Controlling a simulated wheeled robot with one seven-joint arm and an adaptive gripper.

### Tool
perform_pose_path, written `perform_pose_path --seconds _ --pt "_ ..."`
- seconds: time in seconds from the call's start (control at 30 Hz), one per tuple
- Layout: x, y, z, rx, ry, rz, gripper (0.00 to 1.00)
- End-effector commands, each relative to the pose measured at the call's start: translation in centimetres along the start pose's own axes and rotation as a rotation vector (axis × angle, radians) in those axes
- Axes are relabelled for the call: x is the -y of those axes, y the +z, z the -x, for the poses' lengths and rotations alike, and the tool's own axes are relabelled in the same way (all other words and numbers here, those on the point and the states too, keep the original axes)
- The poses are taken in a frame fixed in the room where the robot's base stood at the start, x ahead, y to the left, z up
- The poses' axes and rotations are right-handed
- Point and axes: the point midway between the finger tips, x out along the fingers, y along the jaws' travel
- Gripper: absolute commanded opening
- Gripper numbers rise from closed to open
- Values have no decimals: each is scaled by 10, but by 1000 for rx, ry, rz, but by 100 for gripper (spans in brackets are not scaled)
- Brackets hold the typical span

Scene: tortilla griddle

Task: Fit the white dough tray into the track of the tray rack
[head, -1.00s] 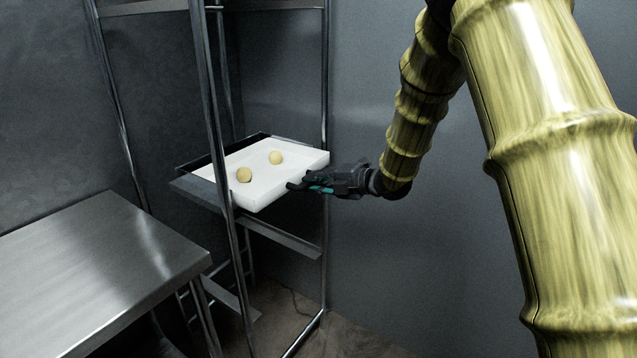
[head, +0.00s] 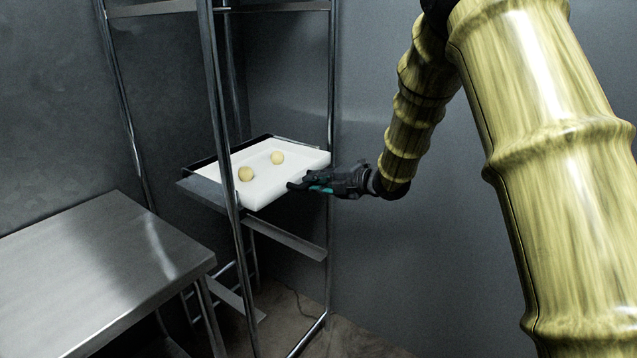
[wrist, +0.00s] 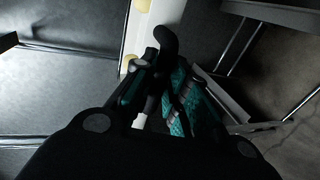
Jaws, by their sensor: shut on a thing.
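The white dough tray (head: 290,176) bears two pale dough balls, one (head: 245,174) nearer the left post and one (head: 277,158) farther back. It lies mostly inside the tray rack (head: 222,110), about level, over the dark side rails (head: 203,190) of one level. Its near right part sticks out toward my gripper. My gripper (head: 300,186) is shut on the tray's near right edge. In the wrist view the gripper (wrist: 160,90) covers part of the tray (wrist: 143,30). Whether both tray edges sit in the track cannot be told.
A steel table (head: 100,260) stands at the left front, close to the rack. A lower rack rail (head: 285,238) lies below the tray, and rack posts rise near the tray's edges. A bare grey wall (head: 370,250) is at the right.

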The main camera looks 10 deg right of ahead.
Motion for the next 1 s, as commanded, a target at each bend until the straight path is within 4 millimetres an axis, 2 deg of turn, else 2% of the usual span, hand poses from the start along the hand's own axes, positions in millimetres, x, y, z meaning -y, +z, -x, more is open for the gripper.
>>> perform_pose_path --seconds 1.0 --pt "-6 0 -18 -1 1 1 0"
